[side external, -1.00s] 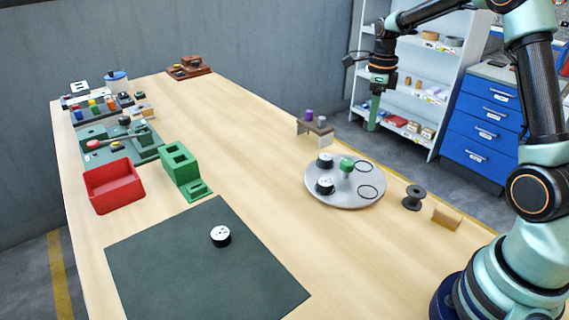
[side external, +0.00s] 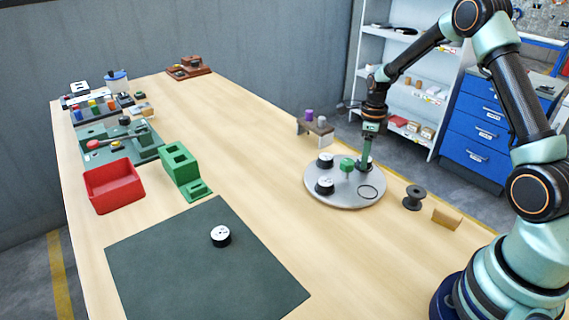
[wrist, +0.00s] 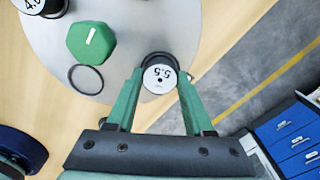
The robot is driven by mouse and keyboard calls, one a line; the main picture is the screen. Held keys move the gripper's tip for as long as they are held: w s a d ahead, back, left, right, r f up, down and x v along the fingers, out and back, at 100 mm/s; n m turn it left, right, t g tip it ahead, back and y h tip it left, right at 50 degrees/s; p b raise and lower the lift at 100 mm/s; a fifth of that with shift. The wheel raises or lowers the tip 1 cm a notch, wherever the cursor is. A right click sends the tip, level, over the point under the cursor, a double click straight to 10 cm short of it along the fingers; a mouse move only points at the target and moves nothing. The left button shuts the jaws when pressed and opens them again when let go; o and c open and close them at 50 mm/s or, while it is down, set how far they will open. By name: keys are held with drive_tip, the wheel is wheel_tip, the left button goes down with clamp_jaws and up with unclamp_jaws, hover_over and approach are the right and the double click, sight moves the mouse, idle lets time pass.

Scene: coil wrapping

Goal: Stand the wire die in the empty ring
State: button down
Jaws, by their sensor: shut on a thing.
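My gripper (side external: 366,163) is down at the back right of the round grey plate (side external: 318,196). In the wrist view its green fingers (wrist: 160,76) are shut on a black die with a white face marked 5.5 (wrist: 158,79). The dark ring at that spot shows as an arc beside the die; I cannot tell whether the die touches the plate. The other ring (side external: 368,192) is empty; it also shows in the wrist view (wrist: 86,79). Two other dies (side external: 325,160) (side external: 325,186) stand on the plate's left side.
A green knob (side external: 347,165) rises at the plate's middle, close to my gripper. A small stand (side external: 316,130) is behind the plate. A dark spool (side external: 413,198) and a tan block (side external: 447,216) lie to its right. Another die (side external: 220,236) lies on the dark mat (side external: 180,262).

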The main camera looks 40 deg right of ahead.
drive_tip(key=shift+c, duration=1.4)
unclamp_jaws()
drive_tip(key=shift+f, duration=0.1)
wheel_tip(320, 180, up, 12)
drive_tip(key=s+a+r+n+t, duration=0.3)
drive_tip(key=s+a+r+n, duration=0.2)
drive_tip(key=a+r+n, duration=0.65)
drive_tip(key=s+a+n+t, duration=0.1)
drive_tip(key=s+a+n, duration=0.2)
drive_tip(key=n, duration=0.6)
drive_tip(key=s+a+f+n+t, duration=0.1)
drive_tip(key=s+a+n, duration=0.2)
drive_tip(key=s+n, duration=0.3)
drive_tip(key=shift+s+a+f+n+t, duration=0.15)
drive_tip(key=shift+s+a+n+t, duration=0.2)
drive_tip(key=shift+n, duration=1.3)
